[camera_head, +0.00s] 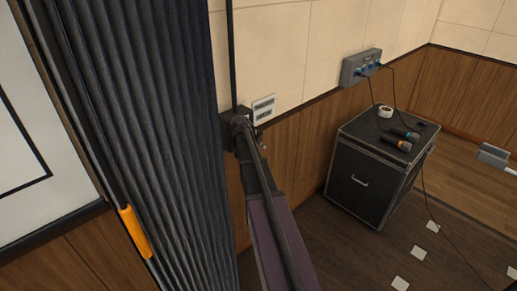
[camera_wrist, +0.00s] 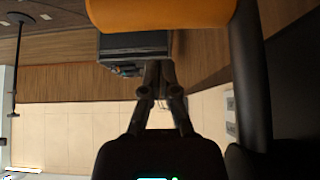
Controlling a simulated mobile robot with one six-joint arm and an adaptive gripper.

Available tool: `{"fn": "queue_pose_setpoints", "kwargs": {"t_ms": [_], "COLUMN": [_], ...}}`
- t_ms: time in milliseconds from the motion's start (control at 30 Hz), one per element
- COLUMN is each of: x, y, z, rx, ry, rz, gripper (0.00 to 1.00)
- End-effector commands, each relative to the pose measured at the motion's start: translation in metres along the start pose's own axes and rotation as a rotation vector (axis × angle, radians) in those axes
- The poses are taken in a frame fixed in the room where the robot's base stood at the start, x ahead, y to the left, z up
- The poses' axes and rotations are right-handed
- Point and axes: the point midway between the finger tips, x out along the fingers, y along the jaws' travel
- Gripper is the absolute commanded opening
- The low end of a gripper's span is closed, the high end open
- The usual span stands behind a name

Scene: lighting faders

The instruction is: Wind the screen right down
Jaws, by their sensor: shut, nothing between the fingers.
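A white panel with a black border and dark bottom bar, seemingly the screen (camera_head: 25,150), shows in part at the left of the head view. My gripper (camera_wrist: 158,68) is shut and empty in the wrist view. An orange grip (camera_head: 134,232) stands at the pleated curtain's left edge. A large orange cylinder (camera_wrist: 165,10) also shows close up in the wrist view; I cannot tell whether it is the same grip.
A dark pleated curtain (camera_head: 165,130) hangs left of my arm. A wall plate (camera_head: 263,108) is close to the dark box. A black case (camera_head: 360,185) with microphones and tape on it stands to the right, below a grey cable box (camera_head: 361,68). Dark floor lies in front.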

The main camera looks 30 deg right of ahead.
Motion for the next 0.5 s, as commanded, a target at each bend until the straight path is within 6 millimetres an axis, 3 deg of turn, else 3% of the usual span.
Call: {"fn": "queue_pose_setpoints", "kwargs": {"t_ms": [33,500], "x": [-0.010,-0.058], "y": [0.002,0.002], "z": [-0.003,-0.005], "rx": [0.000,0.000], "ry": [0.000,0.001], "rz": [0.000,0.000], "gripper": [0.00,0.00]}}
